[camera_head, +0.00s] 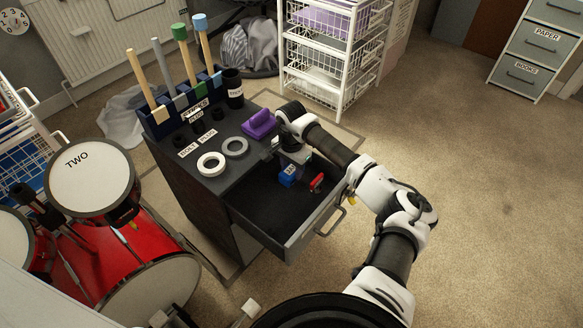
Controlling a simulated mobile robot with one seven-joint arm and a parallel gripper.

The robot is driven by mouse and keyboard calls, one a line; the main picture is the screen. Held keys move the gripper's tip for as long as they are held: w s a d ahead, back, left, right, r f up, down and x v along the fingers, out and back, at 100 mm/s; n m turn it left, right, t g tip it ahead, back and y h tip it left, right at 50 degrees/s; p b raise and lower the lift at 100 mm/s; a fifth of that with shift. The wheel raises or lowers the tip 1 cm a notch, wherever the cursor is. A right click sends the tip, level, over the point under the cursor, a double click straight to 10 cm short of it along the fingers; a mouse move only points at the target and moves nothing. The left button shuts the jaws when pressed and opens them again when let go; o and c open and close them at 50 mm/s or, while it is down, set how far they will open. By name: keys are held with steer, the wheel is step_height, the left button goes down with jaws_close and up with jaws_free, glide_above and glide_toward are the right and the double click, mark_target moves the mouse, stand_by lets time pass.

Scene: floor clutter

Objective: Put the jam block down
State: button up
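A small blue block (287,178) with white lettering, too small to read but likely the jam block, is in the area of the open drawer (262,197) of the dark cabinet. My gripper (292,160) points down just above the blue block, over the drawer. Its fingertips are small and partly hidden, so I cannot tell whether they grip the block or whether the block touches the drawer floor. A red object (317,182) lies to the right of the block inside the drawer.
The cabinet top (215,150) holds a white ring (211,164), a grey ring (235,147), a purple object (258,123), a dark cup (233,88) and a rack of handled tools (180,105). Drums (92,185) stand at left. Carpet at right is clear.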

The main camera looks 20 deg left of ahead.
mark_target(291, 169)
steer(key=o, duration=0.4)
step_height(291, 169, up, 12)
steer(key=shift+r+p, duration=0.15)
steer(key=shift+p, duration=0.2)
